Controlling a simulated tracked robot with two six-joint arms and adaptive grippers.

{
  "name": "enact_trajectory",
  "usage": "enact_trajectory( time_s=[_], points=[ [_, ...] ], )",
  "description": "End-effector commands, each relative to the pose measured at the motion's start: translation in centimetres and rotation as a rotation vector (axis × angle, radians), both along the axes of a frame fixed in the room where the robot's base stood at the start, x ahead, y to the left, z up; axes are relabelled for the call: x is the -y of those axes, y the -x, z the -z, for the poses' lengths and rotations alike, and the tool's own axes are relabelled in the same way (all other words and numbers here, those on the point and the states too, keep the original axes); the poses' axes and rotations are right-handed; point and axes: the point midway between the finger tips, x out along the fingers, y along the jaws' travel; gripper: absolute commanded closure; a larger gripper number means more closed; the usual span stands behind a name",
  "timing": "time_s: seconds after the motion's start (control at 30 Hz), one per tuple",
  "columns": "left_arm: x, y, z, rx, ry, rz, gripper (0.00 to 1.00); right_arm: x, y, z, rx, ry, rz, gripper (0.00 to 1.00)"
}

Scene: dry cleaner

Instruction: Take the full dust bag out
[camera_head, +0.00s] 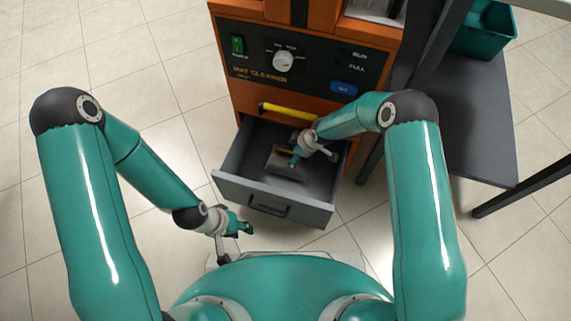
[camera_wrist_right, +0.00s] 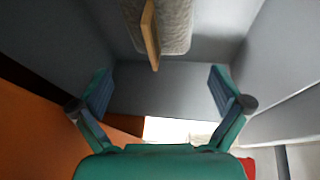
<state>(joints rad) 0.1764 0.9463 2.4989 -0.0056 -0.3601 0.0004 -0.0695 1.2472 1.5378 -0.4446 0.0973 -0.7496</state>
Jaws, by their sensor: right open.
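The dust bag (camera_head: 284,169) lies in the open grey drawer (camera_head: 232,186) of the orange mat cleaner. In the right wrist view the bag (camera_wrist_right: 176,28) is grey and textured, with a tan collar plate (camera_wrist_right: 151,34) standing on its left side. My right gripper (camera_head: 314,159) reaches into the drawer over the bag and hides part of it. In its wrist view the right gripper (camera_wrist_right: 160,92) is open and empty, with the bag ahead between the lines of its fingers, apart from them. My left gripper (camera_head: 236,243) is open and empty, outside the drawer at its front left.
The orange mat cleaner (camera_head: 248,92) stands behind the drawer, with a yellow bar (camera_head: 288,111) just above the opening. The drawer's walls closely surround my right gripper. A dark table (camera_head: 475,130) with a teal bin (camera_head: 484,30) stands at right. The floor at left is clear.

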Motion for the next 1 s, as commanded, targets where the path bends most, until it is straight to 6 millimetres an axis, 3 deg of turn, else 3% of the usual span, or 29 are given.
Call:
enact_trajectory(
  time_s=[0.03,0.13,0.43,0.7,1.0],
  points=[
    [0.0,0.0,0.7,0.0,0.0,0.0,0.63,-0.3,-0.2,1.3,-0.002,0.001,-0.002,0.0],
    [0.0,0.0,1.4,0.0,0.0,0.0,0.63,-0.9,-0.6,2.8,-0.001,0.0,-0.001,0.0],
    [0.0,0.0,2.4,0.0,0.0,0.0,0.63,-1.8,-1.2,4.7,0.0,0.0,-0.005,0.0],
    [0.0,0.0,4.6,0.0,0.0,0.0,0.63,-3.1,-2.0,8.2,0.001,-0.001,-0.007,0.0],
    [0.0,0.0,4.8,0.0,0.0,0.0,0.63,-3.4,-2.3,8.7,-0.001,0.0,-0.006,0.0]
  ],
)
